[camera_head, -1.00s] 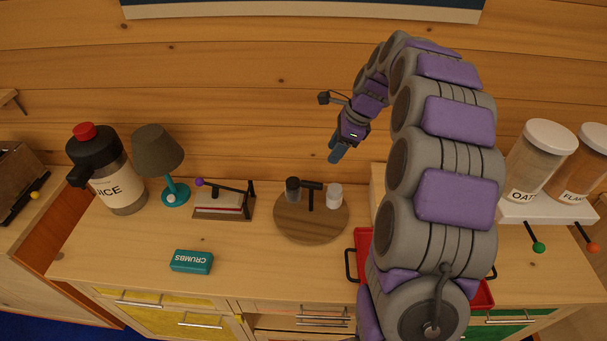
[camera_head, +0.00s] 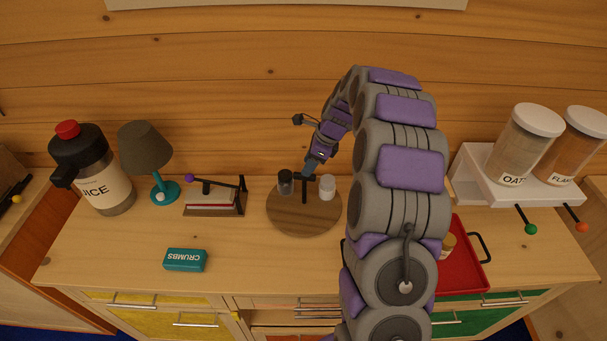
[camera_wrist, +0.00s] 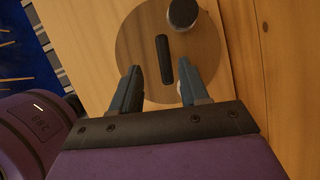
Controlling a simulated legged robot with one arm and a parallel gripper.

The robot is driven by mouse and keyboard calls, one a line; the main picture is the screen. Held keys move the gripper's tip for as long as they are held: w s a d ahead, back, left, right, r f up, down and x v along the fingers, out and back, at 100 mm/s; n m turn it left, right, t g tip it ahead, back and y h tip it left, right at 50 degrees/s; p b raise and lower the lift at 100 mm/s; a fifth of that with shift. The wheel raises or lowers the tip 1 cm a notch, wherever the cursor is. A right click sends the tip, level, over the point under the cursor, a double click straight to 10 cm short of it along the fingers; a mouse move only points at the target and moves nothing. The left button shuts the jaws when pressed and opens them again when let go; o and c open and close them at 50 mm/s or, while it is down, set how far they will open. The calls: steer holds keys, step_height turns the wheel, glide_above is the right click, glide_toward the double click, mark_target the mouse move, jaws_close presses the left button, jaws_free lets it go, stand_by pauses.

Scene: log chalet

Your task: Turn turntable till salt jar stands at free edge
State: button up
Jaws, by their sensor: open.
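The round wooden turntable (camera_head: 305,223) lies on the counter; it also shows in the wrist view (camera_wrist: 136,45). A dark T-shaped handle (camera_head: 304,192) stands at its middle. A dark jar (camera_head: 285,184) stands left of the handle and a white jar (camera_head: 327,187), which looks like the salt jar, stands right of it; no labels are readable. In the wrist view my gripper (camera_wrist: 160,76) is open, with its fingers to either side of the handle's bar (camera_wrist: 163,60). The dark jar (camera_wrist: 182,14) is beyond the bar; the white jar is mostly hidden behind the right finger.
A teal crumbs box (camera_head: 186,260), a small lever device (camera_head: 212,200), a lamp (camera_head: 146,150) and a juice jug (camera_head: 98,180) stand to the left. A red tray (camera_head: 462,270) is partly behind my arm. A white dispenser stand (camera_head: 475,180) is at right. Counter in front of the turntable is clear.

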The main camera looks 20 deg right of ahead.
mark_target(304, 190)
steer(key=f, duration=0.4)
steer(key=shift+w, duration=0.4)
steer(key=shift+w+d+f+b, duration=0.1)
steer(key=shift+d+f+b, duration=0.1)
steer(key=shift+f+b, duration=0.15)
steer(key=shift+a, duration=0.7)
steer(key=shift+c, duration=1.8)
steer(key=shift+d, duration=0.35)
steer(key=c, duration=0.3)
jaws_close()
